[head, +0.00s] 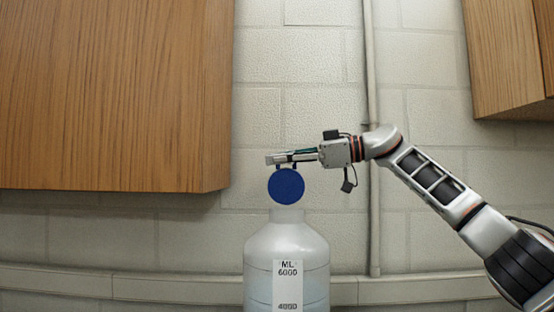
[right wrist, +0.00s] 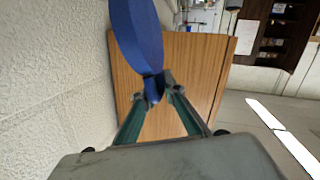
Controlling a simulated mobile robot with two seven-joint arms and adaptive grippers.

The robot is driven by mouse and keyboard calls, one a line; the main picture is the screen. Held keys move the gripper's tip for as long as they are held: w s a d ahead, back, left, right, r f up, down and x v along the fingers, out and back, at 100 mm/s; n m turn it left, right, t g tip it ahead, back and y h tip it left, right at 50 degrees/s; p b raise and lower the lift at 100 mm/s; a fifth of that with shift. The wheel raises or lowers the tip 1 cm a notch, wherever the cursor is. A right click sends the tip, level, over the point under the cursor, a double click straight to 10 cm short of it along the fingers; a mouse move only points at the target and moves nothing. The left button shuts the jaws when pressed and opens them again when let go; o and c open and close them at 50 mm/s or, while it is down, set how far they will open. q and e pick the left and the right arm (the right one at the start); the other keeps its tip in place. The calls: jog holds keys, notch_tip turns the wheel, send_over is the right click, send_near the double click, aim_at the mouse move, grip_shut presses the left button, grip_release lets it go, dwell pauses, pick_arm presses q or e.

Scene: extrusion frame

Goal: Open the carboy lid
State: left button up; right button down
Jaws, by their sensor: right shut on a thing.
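The carboy (head: 287,245) is a translucent whitish bottle standing upright at the lower middle of the head view, with a printed volume scale on its front. Its round blue lid (head: 286,186) stands on edge above the neck, its flat face toward the head camera. The lid's lower edge is at the neck's rim; whether they touch there I cannot tell. My right gripper (head: 284,161) is shut on the lid's upper edge. In the right wrist view, the fingertips (right wrist: 157,88) pinch a blue tab at the edge of the lid (right wrist: 138,35). My left gripper is not in view.
A wooden cabinet (head: 110,95) hangs at the upper left, its lower right corner near the lid. Another cabinet (head: 510,55) is at the upper right. A vertical pipe (head: 374,230) runs down the block wall behind my right arm. The space right of the carboy is clear.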

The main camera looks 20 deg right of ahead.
jog(key=c, duration=2.3)
grip_release()
jog(key=shift+w+d, duration=0.1)
jog(key=shift+d, duration=0.15)
jog(key=shift+c, duration=0.2)
jog(key=shift+o, duration=1.2)
jog(key=shift+d, duration=0.2)
jog(key=shift+a, duration=0.2)
jog(key=v, duration=1.2)
jog(key=shift+d, duration=0.1)
